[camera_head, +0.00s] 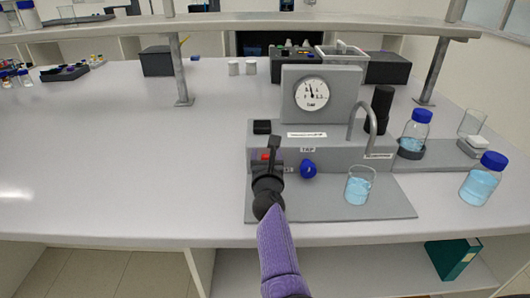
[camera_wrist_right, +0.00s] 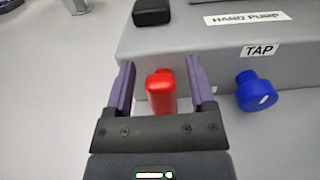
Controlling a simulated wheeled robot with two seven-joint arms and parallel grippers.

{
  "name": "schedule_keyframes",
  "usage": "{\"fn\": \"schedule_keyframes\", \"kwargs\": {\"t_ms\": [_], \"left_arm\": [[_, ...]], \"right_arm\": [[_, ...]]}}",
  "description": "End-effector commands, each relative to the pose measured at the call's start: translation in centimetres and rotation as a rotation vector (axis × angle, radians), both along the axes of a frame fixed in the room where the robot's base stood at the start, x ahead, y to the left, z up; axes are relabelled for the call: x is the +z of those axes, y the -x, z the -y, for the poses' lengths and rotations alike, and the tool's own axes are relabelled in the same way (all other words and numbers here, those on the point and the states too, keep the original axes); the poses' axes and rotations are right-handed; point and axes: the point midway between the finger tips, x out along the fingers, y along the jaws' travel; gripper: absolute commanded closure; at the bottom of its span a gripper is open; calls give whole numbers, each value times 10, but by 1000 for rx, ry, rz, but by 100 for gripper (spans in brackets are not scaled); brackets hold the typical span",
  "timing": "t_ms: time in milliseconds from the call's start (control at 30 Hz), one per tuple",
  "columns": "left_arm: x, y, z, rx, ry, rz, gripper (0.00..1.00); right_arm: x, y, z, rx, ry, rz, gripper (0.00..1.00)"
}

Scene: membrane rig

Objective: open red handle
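The red handle (camera_wrist_right: 161,92) sticks out from the front of the grey membrane rig (camera_head: 340,148). In the head view only a bit of the red handle (camera_head: 265,156) shows past my right gripper (camera_head: 272,150). In the right wrist view my right gripper (camera_wrist_right: 161,85) is open, with one purple finger on each side of the red handle. Gaps show between the fingers and the handle. My left gripper is not in view.
A blue tap knob (camera_head: 308,168) sits just right of the red handle. A beaker of blue liquid (camera_head: 358,188) stands under the curved spout. A pressure gauge (camera_head: 312,94) rises behind. Blue-capped bottles (camera_head: 480,180) stand at the right. The table's left side is mostly clear.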

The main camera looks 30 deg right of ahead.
Motion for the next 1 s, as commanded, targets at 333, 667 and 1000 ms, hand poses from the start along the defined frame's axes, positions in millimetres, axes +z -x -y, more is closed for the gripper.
{"fn": "schedule_keyframes", "kwargs": {"t_ms": [333,667,1000], "left_arm": [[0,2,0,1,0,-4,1],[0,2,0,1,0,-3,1],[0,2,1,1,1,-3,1]], "right_arm": [[0,0,0,0,0,0,100],[0,-1,-2,1,29,-18,100],[-1,-6,-10,1,228,-139,100]]}}
